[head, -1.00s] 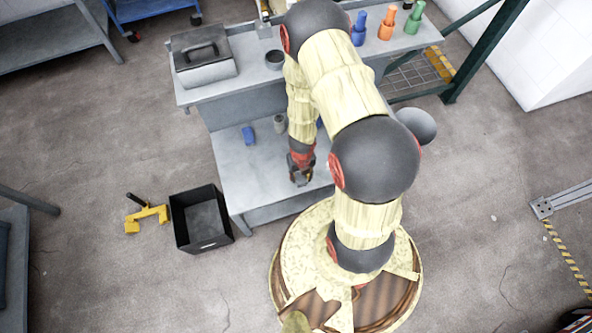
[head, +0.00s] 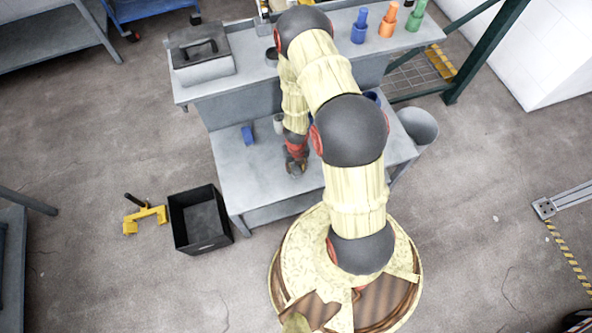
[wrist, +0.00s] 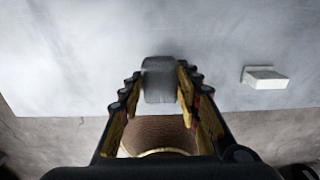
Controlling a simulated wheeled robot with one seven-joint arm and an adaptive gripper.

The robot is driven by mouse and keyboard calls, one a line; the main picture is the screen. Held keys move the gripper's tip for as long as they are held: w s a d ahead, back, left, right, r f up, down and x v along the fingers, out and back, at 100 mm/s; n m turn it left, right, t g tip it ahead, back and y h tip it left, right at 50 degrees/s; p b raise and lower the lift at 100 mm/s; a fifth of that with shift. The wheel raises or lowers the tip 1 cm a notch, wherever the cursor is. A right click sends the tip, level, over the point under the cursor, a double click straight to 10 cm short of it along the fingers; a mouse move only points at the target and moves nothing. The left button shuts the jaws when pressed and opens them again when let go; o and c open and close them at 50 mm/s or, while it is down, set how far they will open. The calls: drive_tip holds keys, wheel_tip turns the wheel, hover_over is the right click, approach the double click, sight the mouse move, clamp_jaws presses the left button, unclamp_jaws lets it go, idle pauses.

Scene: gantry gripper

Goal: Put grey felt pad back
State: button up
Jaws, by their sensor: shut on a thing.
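My gripper (head: 295,170) is over the front part of the lower grey worktop (head: 235,180). In the wrist view my gripper (wrist: 158,82) has its two fingers on either side of the grey felt pad (wrist: 158,80), a small dark grey block, and is shut on it. The pad's far end shows past the fingertips, over the pale worktop. I cannot tell whether the pad touches the surface. In the head view the pad cannot be made out at the gripper.
A small white block (wrist: 265,78) lies on the worktop, right in the wrist view. A blue block (head: 248,135) and a grey cup (head: 279,123) stand behind my gripper. A black crate (head: 200,219) and a yellow tool (head: 146,216) are on the floor. The worktop's left part is clear.

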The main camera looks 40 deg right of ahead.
sight(296, 168)
wheel_tip(296, 168, down, 3)
drive_tip(key=shift+s+r+b, duration=0.1)
drive_tip(key=shift+r+b, duration=0.1)
drive_tip(key=shift+b, duration=0.4)
drive_tip(key=shift+c, duration=0.5)
drive_tip(key=o, duration=1.1)
drive_tip(key=shift+o, duration=0.4)
drive_tip(key=shift+r, duration=0.1)
wheel_tip(296, 168, up, 12)
drive_tip(key=p, duration=0.7)
